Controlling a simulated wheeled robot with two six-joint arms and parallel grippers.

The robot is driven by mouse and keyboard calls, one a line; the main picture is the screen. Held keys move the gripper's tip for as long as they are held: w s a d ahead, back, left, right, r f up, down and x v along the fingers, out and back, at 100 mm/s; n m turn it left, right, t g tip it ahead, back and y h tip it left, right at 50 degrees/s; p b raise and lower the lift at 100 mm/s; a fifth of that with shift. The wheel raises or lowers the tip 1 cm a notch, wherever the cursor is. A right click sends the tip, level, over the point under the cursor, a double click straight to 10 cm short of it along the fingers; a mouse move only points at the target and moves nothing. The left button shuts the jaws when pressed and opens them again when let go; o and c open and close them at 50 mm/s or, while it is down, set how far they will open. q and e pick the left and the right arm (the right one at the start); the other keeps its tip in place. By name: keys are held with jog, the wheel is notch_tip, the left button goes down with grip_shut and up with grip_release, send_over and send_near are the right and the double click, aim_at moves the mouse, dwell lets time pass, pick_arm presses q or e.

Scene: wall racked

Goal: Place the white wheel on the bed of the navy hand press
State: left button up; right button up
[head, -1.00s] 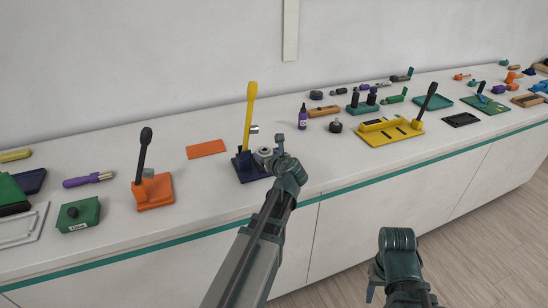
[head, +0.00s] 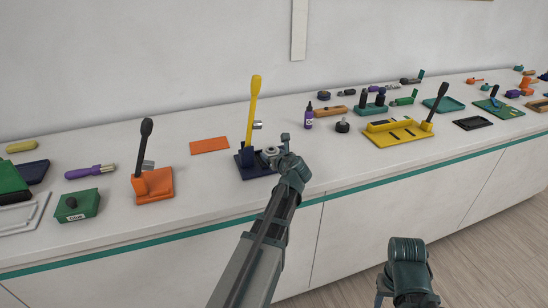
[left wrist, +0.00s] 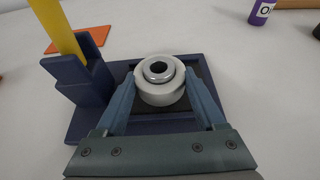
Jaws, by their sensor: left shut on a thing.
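The navy hand press (head: 247,161) with its yellow lever stands on the counter; its base also shows in the left wrist view (left wrist: 185,130). The white wheel (left wrist: 160,91), with a metal hub, is between the fingers of my left gripper (left wrist: 162,97) and over the bed of the press. It shows small in the head view (head: 270,151). My left gripper (head: 286,158) is shut on it. I cannot tell whether the wheel touches the bed. My right gripper (head: 384,293) is low in front of the counter, and its fingers are too unclear to judge.
An orange hand press (head: 155,183) with a black lever stands to the left, and a flat orange plate (head: 209,145) lies behind. A purple bottle (head: 308,118) and a yellow tray-like press (head: 400,133) are to the right. The counter in front is clear.

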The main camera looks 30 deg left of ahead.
pick_arm(q)
jog(key=shift+f, duration=0.1)
jog(key=o, duration=1)
jog(key=shift+f, duration=0.1)
jog(key=o, duration=0.5)
jog(key=shift+s+d+r, duration=0.1)
jog(key=shift+r, duration=0.25)
jog(key=p+v, duration=0.4)
jog(key=v, duration=0.7)
jog(key=shift+s+d+r+p, duration=0.1)
jog(key=shift+s+d+p, duration=0.1)
jog(key=shift+d+p, duration=0.15)
